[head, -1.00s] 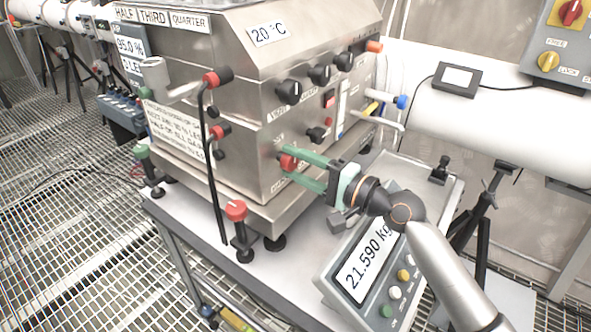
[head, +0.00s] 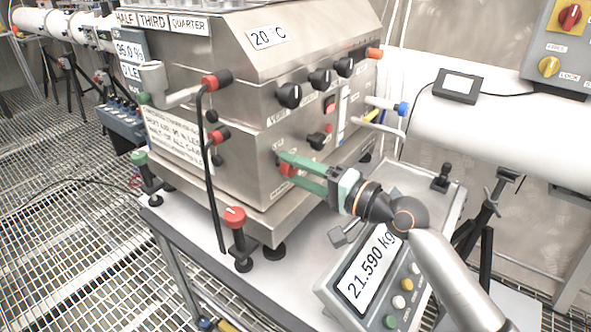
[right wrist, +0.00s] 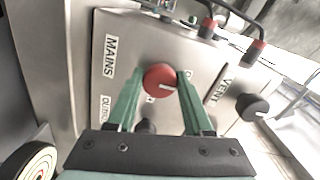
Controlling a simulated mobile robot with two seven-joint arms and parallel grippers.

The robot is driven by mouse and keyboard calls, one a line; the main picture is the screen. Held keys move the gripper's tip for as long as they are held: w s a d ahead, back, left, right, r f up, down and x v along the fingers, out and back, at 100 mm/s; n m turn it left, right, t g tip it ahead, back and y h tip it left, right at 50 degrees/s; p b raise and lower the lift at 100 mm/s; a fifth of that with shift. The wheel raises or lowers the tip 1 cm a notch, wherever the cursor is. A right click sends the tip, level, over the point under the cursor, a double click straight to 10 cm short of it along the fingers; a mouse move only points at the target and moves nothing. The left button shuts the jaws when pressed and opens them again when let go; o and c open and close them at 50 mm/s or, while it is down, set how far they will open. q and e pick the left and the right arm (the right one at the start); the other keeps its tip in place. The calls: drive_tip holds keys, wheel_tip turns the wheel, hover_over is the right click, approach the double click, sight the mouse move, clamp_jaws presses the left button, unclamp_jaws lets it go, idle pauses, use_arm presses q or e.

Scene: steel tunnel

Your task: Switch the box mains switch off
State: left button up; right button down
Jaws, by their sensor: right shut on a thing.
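The steel box (head: 238,160) stands on a bench in the head view. Its mains switch is a red round knob (head: 288,170) low on the front face. In the right wrist view the red knob (right wrist: 160,79) has a white pointer line toward the right of the picture, and the "MAINS" label (right wrist: 110,56) is to its left. My right gripper (head: 285,166) has its green fingers on either side of the knob and is shut on it. The fingers hide part of the panel lettering. My left gripper is not in view.
A scale display (head: 372,268) reading 21.590 kg stands below my right arm. A red-topped clamp (head: 235,218) stands at the bench's front corner.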

drive_tip(key=shift+c, duration=1.5)
unclamp_jaws()
drive_tip(key=b+v, duration=0.1)
drive_tip(key=v, duration=1.1)
drive_tip(key=shift+s+d+b, duration=0.15)
drive_tip(key=shift+d+b, duration=0.1)
drive_tip(key=shift+b, duration=0.05)
